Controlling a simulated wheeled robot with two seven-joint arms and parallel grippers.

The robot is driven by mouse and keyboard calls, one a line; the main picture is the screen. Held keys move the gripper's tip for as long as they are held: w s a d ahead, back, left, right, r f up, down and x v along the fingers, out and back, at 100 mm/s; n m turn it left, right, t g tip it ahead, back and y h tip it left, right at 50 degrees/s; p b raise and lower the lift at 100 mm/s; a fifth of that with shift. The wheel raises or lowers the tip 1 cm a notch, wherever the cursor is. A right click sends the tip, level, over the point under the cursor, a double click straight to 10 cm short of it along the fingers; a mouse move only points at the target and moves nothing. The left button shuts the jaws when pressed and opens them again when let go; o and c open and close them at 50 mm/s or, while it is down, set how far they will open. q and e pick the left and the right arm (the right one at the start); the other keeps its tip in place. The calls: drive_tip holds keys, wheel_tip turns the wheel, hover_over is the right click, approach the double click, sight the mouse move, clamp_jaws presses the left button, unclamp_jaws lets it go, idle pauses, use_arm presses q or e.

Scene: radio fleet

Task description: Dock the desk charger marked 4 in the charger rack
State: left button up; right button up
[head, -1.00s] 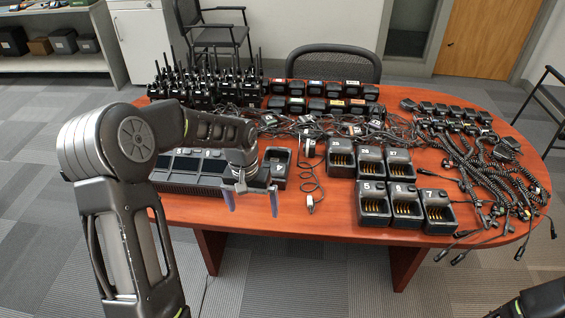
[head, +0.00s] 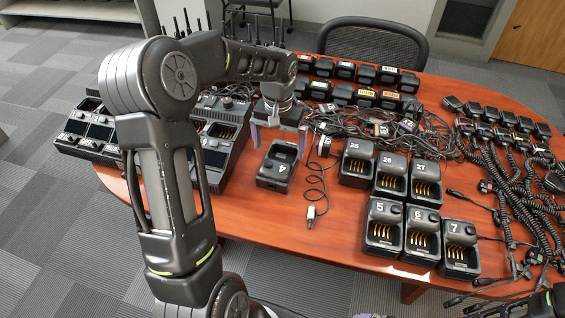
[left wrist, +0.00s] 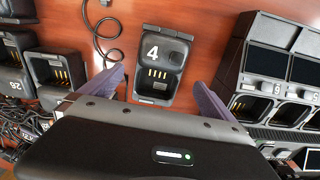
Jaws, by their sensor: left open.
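The charger marked 4 (head: 277,168) is a black single-slot desk charger, empty, lying on the red-brown table. In the left wrist view the charger (left wrist: 160,65) shows its white 4, with brass contacts in its slot. My left gripper (head: 279,137) is open and empty, its two lavender fingers apart just behind the charger in the head view. In the left wrist view its fingers (left wrist: 158,92) stand to either side of the charger's near end, not visibly touching it. A black multi-bay unit (head: 212,145) with empty slots stands left of the charger; I cannot tell whether it is the rack.
Chargers 25, 26, 27, 5, 6 and 7 (head: 384,230) stand in two rows to the right. A thin cable with a plug (head: 312,213) lies between. Tangled cords (head: 430,135) and battery blocks lie behind. Coiled handset cords (head: 500,200) cover the right side.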

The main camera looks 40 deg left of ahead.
sight(280, 163)
use_arm(q)
drive_tip(key=shift+f, duration=0.1)
drive_tip(key=shift+f, duration=1.25)
wheel_tip(280, 163, down, 5)
drive_tip(key=shift+f+p, duration=0.1)
drive_tip(key=shift+p, duration=0.55)
drive_tip(key=shift+c, duration=0.2)
drive_tip(key=c, duration=1.6)
